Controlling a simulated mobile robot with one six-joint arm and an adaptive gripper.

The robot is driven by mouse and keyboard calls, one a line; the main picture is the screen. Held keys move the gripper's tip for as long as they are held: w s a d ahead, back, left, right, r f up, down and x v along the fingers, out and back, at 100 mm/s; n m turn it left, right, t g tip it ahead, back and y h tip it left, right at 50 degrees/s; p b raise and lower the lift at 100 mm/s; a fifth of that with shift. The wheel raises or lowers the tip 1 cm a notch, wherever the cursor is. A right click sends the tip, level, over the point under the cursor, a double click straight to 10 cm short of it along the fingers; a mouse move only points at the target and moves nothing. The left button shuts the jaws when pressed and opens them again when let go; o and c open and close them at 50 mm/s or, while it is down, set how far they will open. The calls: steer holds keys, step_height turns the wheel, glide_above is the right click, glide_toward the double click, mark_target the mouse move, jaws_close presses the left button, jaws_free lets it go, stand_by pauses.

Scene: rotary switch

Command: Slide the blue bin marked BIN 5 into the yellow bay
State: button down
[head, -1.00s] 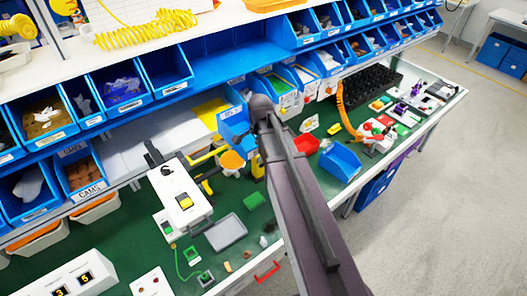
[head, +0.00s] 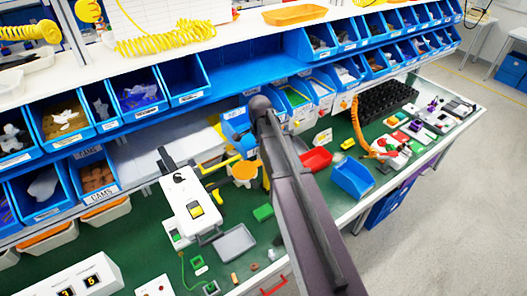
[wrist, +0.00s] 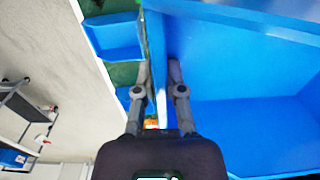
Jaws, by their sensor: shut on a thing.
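The blue bin (head: 234,127) is at the lower shelf row in the head view, just left of my arm's end. Its marking is too small to read. In the wrist view the bin (wrist: 250,60) fills the right side, open and seemingly empty. My gripper (wrist: 160,68) is shut on its wall, one finger on each side. In the head view my arm hides the gripper. A small strip of the yellow bay (head: 214,119) shows just left of the bin; the bin and arm hide the rest.
Filled blue bins stand on both sides along the shelf, with a bin of brown parts (head: 97,178) at left. Below are a white machine (head: 187,200), an orange disc (head: 244,171), a red bin (head: 316,159) and a loose blue bin (head: 353,178) on the green bench.

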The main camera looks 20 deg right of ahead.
mark_target(242, 131)
steer(key=shift+w+a+f, duration=0.1)
steer(key=shift+w+a, duration=0.35)
steer(key=shift+w, duration=0.95)
steer(key=shift+w+a+r, duration=0.1)
steer(key=shift+w+a, duration=0.35)
steer(key=shift+w, duration=0.95)
steer(key=shift+w+a+f, duration=0.1)
steer(key=shift+w+a, duration=0.35)
steer(key=shift+w, duration=0.95)
steer(key=shift+w+a+f+b, duration=0.2)
steer(key=shift+w, duration=0.45)
steer(key=shift+w+a+f+b, duration=0.15)
steer(key=shift+w+a+b, duration=0.1)
steer(key=shift+w, duration=0.35)
steer(key=shift+w+a+f+b, duration=0.15)
steer(key=shift+w+a+f, duration=0.05)
steer(key=shift+w, duration=0.45)
steer(key=c, duration=0.7)
jaws_free()
steer(key=shift+o, duration=0.2)
steer(key=shift+r, duration=0.15)
